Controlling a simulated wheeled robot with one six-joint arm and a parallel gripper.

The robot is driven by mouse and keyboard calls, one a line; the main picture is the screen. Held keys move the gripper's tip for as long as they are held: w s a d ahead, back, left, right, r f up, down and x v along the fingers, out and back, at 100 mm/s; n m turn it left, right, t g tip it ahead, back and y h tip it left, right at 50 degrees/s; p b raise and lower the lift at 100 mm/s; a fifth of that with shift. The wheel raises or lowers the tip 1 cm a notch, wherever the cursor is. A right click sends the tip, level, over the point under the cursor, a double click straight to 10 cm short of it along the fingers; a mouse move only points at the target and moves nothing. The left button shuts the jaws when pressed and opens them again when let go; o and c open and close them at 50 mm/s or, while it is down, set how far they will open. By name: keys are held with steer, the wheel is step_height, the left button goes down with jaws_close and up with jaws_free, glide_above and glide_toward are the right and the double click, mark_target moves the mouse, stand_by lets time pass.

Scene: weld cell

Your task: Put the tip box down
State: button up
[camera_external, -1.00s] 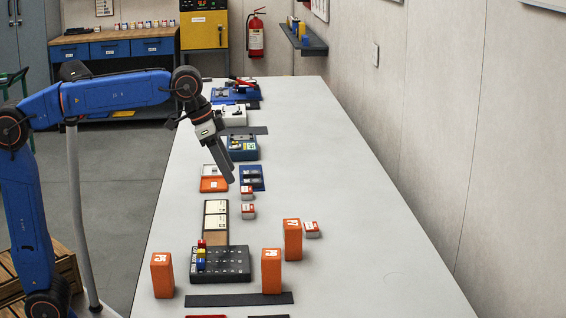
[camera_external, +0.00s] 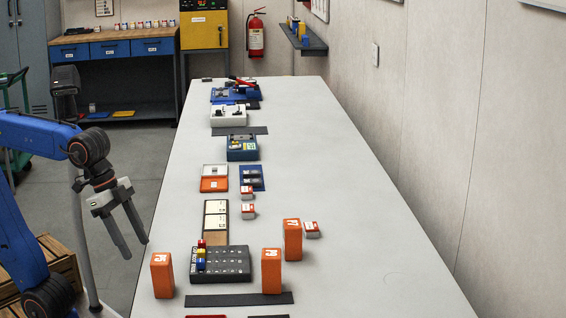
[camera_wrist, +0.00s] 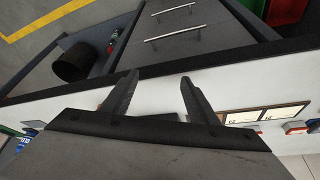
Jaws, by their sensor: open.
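Small red-and-white boxes, which look like tip boxes, stand on the bench (camera_external: 330,180). One (camera_external: 247,192) is in front of the dark blue tray (camera_external: 257,187), another (camera_external: 248,211) is just nearer, and a third (camera_external: 312,229) is at the right beside an orange box. I cannot tell which is the task's own. My gripper (camera_external: 136,247) is open and empty, left of the bench edge and apart from all the boxes. Its spread fingers (camera_wrist: 158,78) show nothing between them in the wrist view.
Upright orange boxes (camera_external: 162,275) (camera_external: 292,240) (camera_external: 271,270) stand around a black holder (camera_external: 234,266) bearing coloured pieces. A panelled tray (camera_external: 208,240) and an orange-and-white case (camera_external: 214,184) lie behind it. The bench's right side is largely clear.

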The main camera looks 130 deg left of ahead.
steer(key=s+d+f+m+h, duration=0.1)
steer(key=s+d+f+m, duration=0.3)
steer(key=s+d+f, duration=0.8)
step_height(320, 180, down, 2)
steer(key=shift+s+d+f+h, duration=0.2)
steer(key=shift+s+d+h, duration=0.1)
steer(key=shift+d, duration=0.65)
steer(key=shift+c, duration=0.8)
steer(key=shift+r, duration=0.1)
